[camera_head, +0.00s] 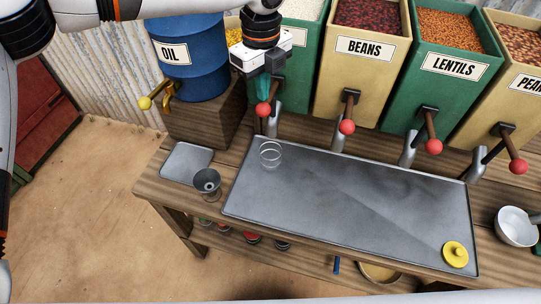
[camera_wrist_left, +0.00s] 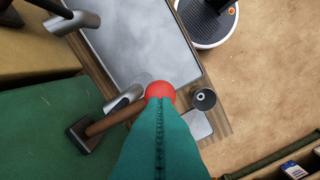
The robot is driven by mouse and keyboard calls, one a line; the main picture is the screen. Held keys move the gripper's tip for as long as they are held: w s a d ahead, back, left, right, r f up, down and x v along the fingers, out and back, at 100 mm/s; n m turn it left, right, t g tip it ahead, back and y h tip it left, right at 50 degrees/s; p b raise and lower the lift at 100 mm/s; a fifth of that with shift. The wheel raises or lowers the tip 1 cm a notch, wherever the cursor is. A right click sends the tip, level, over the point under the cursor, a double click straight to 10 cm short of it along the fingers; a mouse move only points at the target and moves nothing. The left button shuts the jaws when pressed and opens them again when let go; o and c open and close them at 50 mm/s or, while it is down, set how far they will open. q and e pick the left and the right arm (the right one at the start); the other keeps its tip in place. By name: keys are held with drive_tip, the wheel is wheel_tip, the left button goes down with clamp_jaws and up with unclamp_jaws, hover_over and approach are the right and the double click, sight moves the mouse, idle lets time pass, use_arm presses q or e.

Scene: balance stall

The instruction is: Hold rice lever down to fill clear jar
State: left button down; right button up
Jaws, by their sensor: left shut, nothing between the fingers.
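The rice bin (camera_head: 302,62) is green with white grains on top, and my wrist covers much of its label. Its lever ends in a red knob (camera_head: 263,110), which also shows in the wrist view (camera_wrist_left: 160,89). My left gripper (camera_head: 263,97) is shut, with teal fingers (camera_wrist_left: 160,102) whose tips are right at the knob, nothing gripped. I cannot tell whether they touch or press it. The clear jar (camera_head: 270,155) stands upright on the grey tray (camera_head: 340,195), just below the rice spout (camera_head: 272,122). No grains are discernible in it. My right gripper is out of view.
A blue oil barrel (camera_head: 190,60) on a wooden block stands left of the gripper. Beans (camera_head: 360,80) and lentils (camera_head: 440,90) bins with red-knobbed levers are to the right.

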sight(263, 104)
use_arm(q)
drive_tip(key=shift+f, duration=0.1)
idle(0.3)
wheel_tip(263, 104, down, 5)
drive_tip(key=b, duration=0.5)
drive_tip(key=shift+f, duration=0.2)
drive_tip(key=shift+r, duration=0.3)
drive_tip(key=shift+p, duration=0.3)
idle(0.4)
wheel_tip(263, 104, up, 5)
drive_tip(key=shift+r+p, duration=0.1)
drive_tip(key=shift+p, duration=0.85)
